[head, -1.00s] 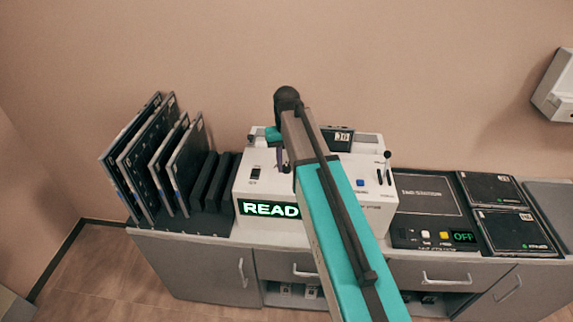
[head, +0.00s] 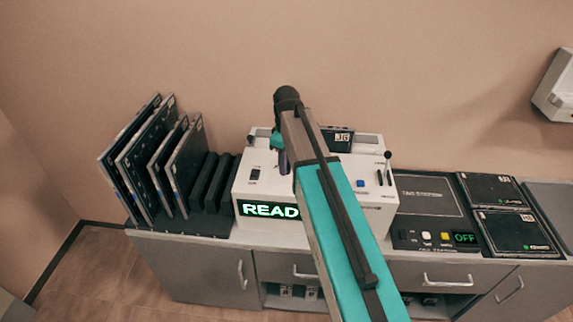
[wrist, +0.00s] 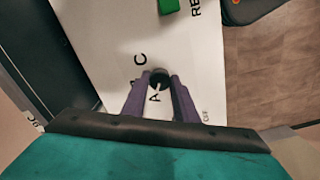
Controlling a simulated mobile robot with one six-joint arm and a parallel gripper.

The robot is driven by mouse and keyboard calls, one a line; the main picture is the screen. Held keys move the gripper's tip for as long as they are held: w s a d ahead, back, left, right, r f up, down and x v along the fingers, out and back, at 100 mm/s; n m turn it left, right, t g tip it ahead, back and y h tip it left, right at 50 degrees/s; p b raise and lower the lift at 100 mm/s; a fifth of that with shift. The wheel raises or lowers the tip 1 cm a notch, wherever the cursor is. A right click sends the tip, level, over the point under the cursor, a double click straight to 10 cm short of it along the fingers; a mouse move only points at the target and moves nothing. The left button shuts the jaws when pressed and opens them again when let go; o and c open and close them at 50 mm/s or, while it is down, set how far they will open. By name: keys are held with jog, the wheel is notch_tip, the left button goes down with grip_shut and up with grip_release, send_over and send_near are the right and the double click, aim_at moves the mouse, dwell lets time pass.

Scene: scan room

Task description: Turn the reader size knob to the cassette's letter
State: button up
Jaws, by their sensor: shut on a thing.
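The reader (head: 345,182) is a white box on the counter, its front display (head: 270,209) lit green with "READ" legible and the rest behind my arm. The dark round size knob (wrist: 160,77) is on its top face in the wrist view.
A rack (head: 208,222) of upright dark cassettes (head: 146,150) stands left of the reader. A panel with buttons and an "OFF" display (head: 464,238) is at the right, beside flat cassettes (head: 515,232). A small lever (head: 388,165) stands on the reader's right.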

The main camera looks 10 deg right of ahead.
jog(key=shift+n, duration=0.4)
jog(key=o, duration=1.1)
jog(key=shift+c, duration=0.2)
jog(key=shift+r, duration=0.1)
notch_tip(320, 180, up, 14)
jog(key=b, duration=0.3)
jog(key=shift+b, duration=0.4)
